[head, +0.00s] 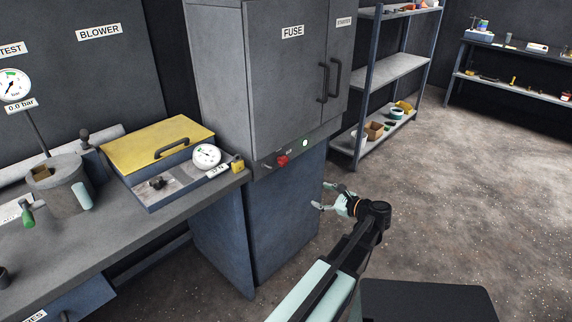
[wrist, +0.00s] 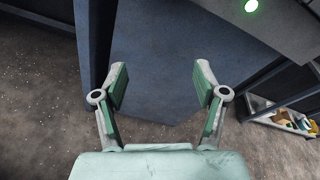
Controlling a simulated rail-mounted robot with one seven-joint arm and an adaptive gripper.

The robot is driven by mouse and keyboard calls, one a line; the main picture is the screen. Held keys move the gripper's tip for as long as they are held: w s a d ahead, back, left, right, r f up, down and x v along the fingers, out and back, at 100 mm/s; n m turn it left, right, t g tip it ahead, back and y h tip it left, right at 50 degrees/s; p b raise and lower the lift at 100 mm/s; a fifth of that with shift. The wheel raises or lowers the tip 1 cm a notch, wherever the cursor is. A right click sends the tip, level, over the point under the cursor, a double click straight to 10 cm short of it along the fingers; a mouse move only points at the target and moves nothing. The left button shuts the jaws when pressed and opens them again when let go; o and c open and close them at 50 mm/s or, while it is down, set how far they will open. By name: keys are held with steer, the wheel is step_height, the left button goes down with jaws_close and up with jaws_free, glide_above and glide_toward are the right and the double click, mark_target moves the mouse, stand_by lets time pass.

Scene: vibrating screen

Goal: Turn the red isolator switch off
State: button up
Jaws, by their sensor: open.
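The red isolator switch (head: 282,160) is on the front strip of the grey fuse cabinet (head: 285,80), below its doors, in the head view. Its handle position is too small to tell. A green lit lamp (head: 305,143) sits to its right and also shows at the top of the wrist view (wrist: 251,6). My gripper (head: 328,197) is open and empty, lower than the switch and to its right, in front of the blue lower cabinet. In the wrist view my gripper (wrist: 161,82) has its fingers spread with nothing between them. The switch is not visible in the wrist view.
A workbench (head: 130,225) at left holds a yellow-lidded box (head: 158,143), a gauge (head: 207,156) and a yellow padlock (head: 237,165) near the switch. A shelf rack (head: 390,70) stands behind at right. The floor at right is clear.

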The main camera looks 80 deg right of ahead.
step_height(320, 180, up, 5)
steer(key=d+m+t+h, duration=0.1)
steer(key=m+t, duration=0.1)
steer(key=m, duration=0.2)
steer(key=m+p, duration=0.1)
steer(key=p, duration=0.1)
glide_toward(285, 161)
steer(key=shift+h, duration=0.3)
steer(key=x, duration=0.9)
steer(key=shift+w+d+f, duration=0.15)
steer(key=shift+w+d, duration=0.05)
steer(key=shift+w, duration=0.1)
steer(key=c, duration=1.1)
